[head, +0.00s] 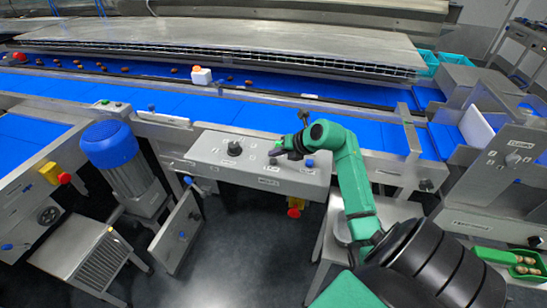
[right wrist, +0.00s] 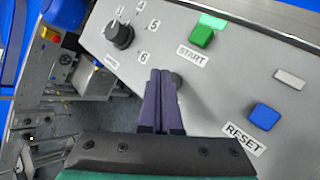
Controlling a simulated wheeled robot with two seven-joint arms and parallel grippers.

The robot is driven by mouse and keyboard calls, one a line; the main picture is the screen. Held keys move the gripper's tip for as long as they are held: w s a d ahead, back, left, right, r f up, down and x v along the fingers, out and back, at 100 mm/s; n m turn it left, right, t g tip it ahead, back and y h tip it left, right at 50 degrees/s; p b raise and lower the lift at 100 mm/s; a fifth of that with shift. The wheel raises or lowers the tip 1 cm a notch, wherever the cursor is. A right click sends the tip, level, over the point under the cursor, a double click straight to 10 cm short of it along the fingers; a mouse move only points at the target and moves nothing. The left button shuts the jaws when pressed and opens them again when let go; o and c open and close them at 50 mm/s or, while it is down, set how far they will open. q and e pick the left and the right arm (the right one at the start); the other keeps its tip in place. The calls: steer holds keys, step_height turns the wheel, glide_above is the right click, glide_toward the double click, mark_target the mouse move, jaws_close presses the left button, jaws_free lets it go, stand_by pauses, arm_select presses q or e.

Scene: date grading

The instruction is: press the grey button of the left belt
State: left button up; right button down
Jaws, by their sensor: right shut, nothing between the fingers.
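A grey control panel (head: 215,146) stands in front of the blue belt in the head view. In the right wrist view, a dark grey round button (right wrist: 178,79) shows partly behind my right fingers. My right gripper (head: 279,151) is over the panel, shut and empty, and its purple fingertips also show in the right wrist view (right wrist: 161,73). They overlap the grey button's left side there; I cannot tell whether they touch it. A black dial (right wrist: 119,35), a green START button (right wrist: 201,36) and a blue RESET button (right wrist: 264,116) sit around it. My left gripper is not in view.
Several dates lie on the far blue belt, near a small white box (head: 201,76). A red-and-yellow emergency stop (head: 295,207) hangs below the panel. A blue motor (head: 108,144) stands at the left. A green tray (head: 515,260) is at the lower right.

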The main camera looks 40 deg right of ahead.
mark_target(276, 162)
steer(key=shift+f, duration=0.35)
steer(key=shift+f+b, duration=0.5)
stand_by(0.7)
steer(key=shift+r+p, duration=0.8)
steer(key=shift+r, duration=0.1)
steer(key=shift+r, duration=0.1)
step_height(276, 162, up, 5)
steer(key=p, duration=0.4)
stand_by(0.5)
